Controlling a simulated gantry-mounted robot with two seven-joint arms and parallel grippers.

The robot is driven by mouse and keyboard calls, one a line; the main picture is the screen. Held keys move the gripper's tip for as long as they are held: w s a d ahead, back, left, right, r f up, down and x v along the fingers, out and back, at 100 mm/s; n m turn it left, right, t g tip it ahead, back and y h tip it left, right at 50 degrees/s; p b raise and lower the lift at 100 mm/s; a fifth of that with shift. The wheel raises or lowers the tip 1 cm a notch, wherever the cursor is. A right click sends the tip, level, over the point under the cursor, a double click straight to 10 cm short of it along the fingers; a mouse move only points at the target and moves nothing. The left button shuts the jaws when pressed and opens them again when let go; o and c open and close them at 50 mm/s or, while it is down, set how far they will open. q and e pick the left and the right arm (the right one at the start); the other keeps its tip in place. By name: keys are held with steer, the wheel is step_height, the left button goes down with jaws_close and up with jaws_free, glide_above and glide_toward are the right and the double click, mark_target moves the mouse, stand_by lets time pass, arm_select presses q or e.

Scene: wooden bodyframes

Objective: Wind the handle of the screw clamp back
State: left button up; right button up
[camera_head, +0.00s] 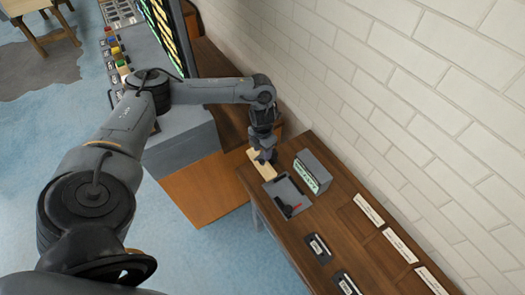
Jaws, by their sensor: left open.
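My left gripper (264,157) points down at the far left end of the brown wooden table (330,225). It is open, just over a pale wooden block (262,166). Whether its fingers touch anything is too small to tell. I cannot clearly make out the screw clamp or its handle; the gripper and wrist hide part of this spot. A grey tray (279,187) with a small black and red item (289,209) lies just right of the block. My right gripper is not in view.
A grey box with a lit panel (313,172) stands behind the tray. White labelled strips (400,245) and dark labelled plates (318,248) lie farther right. A white brick wall (400,80) rises behind the table. A grey-topped cabinet (185,145) stands to the left.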

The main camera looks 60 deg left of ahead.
arm_select(q)
steer(key=shift+f, duration=0.25)
jaws_close()
